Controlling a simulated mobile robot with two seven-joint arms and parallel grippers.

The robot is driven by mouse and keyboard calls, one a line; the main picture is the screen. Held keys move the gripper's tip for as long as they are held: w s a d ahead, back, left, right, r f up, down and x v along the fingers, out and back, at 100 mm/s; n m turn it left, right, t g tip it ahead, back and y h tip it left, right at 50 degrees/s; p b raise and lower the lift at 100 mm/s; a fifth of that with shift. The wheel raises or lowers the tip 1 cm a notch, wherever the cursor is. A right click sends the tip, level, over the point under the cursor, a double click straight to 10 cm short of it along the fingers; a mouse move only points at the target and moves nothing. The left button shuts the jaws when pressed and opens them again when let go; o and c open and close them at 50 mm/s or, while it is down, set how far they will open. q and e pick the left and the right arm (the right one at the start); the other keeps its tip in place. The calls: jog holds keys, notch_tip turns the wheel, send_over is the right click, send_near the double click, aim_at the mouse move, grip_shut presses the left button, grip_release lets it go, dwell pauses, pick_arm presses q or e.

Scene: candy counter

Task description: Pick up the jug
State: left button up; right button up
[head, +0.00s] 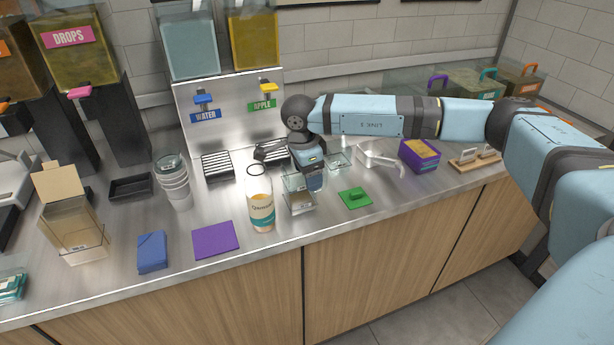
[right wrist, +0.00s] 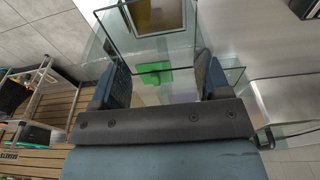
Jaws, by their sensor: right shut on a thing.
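The jug (head: 299,203) is a clear, square-sided container near the front middle of the counter, between a labelled cup and a green mat. My right gripper (head: 311,181) reaches down to it from behind and is shut on it. In the right wrist view, the clear walls of the jug (right wrist: 160,48) show between and beyond the two dark fingers of the gripper (right wrist: 162,83). I cannot tell whether its base touches the counter. My left gripper is not in view.
A tall cup (head: 261,210) stands close on the left. The green mat (head: 355,198) lies close on the right. A clear handled container (head: 379,157) and a purple box (head: 419,156) stand further right. The WATER and APPLE dispenser (head: 232,105) is behind. A purple mat (head: 215,240) lies front left.

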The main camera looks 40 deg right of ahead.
notch_tip(320, 180, up, 20)
jog(key=shift+b, duration=0.3)
dwell(0.8)
